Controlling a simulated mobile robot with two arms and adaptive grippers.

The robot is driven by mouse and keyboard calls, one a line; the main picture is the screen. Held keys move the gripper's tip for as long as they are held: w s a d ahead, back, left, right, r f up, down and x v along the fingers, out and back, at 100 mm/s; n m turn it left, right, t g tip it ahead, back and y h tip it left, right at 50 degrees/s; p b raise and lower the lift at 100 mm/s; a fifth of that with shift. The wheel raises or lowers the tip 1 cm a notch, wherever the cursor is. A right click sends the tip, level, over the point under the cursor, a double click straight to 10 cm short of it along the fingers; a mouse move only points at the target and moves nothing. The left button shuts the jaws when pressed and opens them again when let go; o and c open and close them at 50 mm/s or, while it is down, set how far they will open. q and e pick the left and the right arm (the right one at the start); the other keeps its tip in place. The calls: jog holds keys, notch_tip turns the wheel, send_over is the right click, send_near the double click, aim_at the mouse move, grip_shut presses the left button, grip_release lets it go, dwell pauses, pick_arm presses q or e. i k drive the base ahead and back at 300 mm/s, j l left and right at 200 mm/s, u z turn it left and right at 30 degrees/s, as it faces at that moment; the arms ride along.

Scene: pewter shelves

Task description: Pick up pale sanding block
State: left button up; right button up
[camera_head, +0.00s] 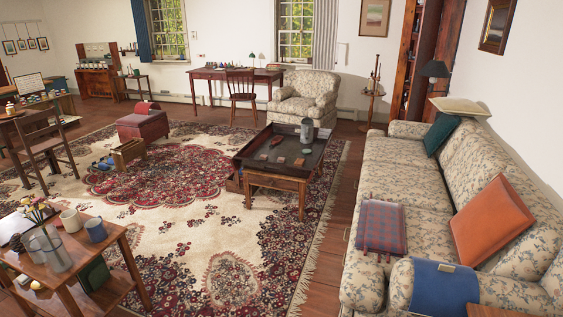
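No pale sanding block can be made out for sure. A dark tray-topped table (243,164) stands on the rug in the middle. In it lie a reddish-brown item (277,141) and two small brownish blocks, one (281,159) left of the other (299,162). They are too small to tell whether either is the sanding block. A grey can (307,131) stands upright at the tray's back right. Neither of my grippers is in view.
A side table (88,245) with mugs and a vase stands front left. An armchair (304,96) and desk (220,74) are at the back. The patterned rug (190,235) is largely clear in front.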

aim_at(299, 162)
jog(key=i+u, duration=0.2)
jog(key=i, duration=0.4)
jog(key=i+u, duration=0.1)
jog(key=i, duration=1.95)
